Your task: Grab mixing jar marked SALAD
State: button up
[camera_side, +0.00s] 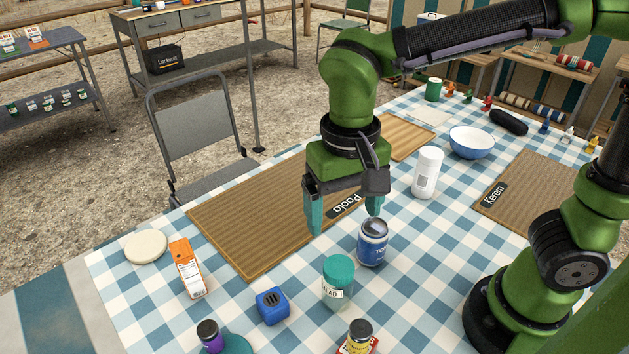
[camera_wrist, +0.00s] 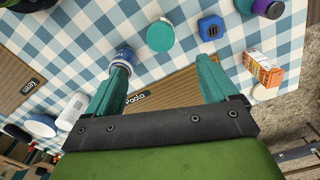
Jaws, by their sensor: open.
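In the wrist view its round teal lid (camera_wrist: 161,37) shows beyond the fingertips. My gripper (camera_side: 345,222) is open and empty, above the cloth near the edge of the Paola mat, behind the jar and apart from it. In the wrist view my gripper (camera_wrist: 165,72) has its two teal fingers spread wide. A blue jar marked "TO" (camera_side: 373,243) stands just behind the SALAD jar, close to one finger.
A blue cube-shaped item (camera_side: 272,306) stands left of the SALAD jar, with an orange carton (camera_side: 187,268) beyond it. A jar with a yellow label (camera_side: 358,338) stands in front. A white bottle (camera_side: 427,172) and a bowl (camera_side: 472,142) stand behind. The Paola mat (camera_side: 250,220) is clear.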

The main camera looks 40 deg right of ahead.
aim_at(337, 264)
notch_tip(337, 264, down, 11)
jog(key=shift+r, duration=0.15)
jog(key=shift+w+d+f, duration=0.1)
jog(key=shift+w+f, duration=0.05)
jog(key=shift+f, duration=1.25)
jog(key=shift+w+f, duration=0.15)
jog(key=shift+f, duration=1.2)
jog(key=c, duration=1.2)
